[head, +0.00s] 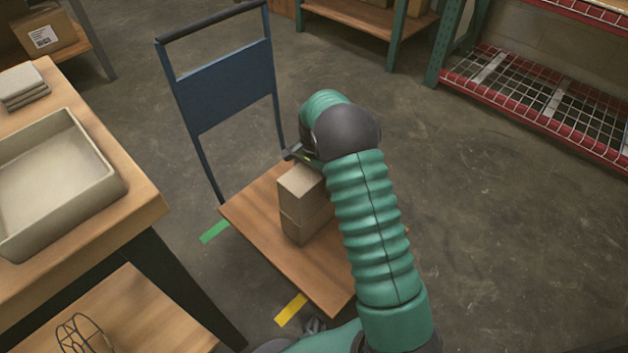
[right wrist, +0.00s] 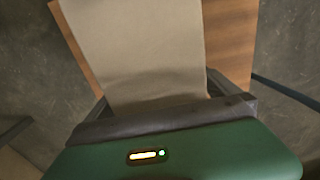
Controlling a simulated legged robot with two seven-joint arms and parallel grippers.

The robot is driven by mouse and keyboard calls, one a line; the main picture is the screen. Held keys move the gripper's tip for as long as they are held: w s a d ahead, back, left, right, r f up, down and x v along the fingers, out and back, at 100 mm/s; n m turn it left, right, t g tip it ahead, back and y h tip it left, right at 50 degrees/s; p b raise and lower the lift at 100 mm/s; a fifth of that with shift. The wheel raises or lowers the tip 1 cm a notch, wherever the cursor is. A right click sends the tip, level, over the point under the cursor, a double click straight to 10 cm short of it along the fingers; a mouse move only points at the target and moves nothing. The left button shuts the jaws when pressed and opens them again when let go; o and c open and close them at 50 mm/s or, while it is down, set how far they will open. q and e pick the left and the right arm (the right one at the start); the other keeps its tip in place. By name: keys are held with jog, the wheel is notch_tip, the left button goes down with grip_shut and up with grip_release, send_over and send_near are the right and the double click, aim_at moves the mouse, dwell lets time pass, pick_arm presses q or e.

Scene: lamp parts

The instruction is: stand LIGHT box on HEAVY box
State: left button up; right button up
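Two plain tan boxes stand stacked on the wooden deck of a cart (head: 262,236) in the head view. The upper box (head: 300,183) rests on the lower box (head: 293,228), nearly flush; no marking shows which is LIGHT or HEAVY. My right gripper (head: 302,155) is at the upper box's far top edge, mostly hidden by my forearm. In the right wrist view a tan box (right wrist: 145,50) lies between its two fingers (right wrist: 160,90), close to both sides; whether they press on it is unclear. My left gripper (head: 314,326) seems to show only as a dark tip low in the picture.
The cart has a blue upright handle panel (head: 228,98). A workbench at left holds a grey tray (head: 108,182) and folded cloths (head: 22,85). A wire cage (head: 80,335) lies on its lower shelf. Red wire racking (head: 540,105) stands at right; the floor between is clear.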

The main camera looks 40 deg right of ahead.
jog(key=shift+d+r+p, duration=0.15)
jog(key=shift+r+p, duration=0.15)
jog(key=shift+r, duration=0.05)
notch_tip(320, 180, up, 7)
jog(key=p, duration=0.4)
jog(key=shift+p, duration=0.3)
jog(key=shift+f, duration=0.15)
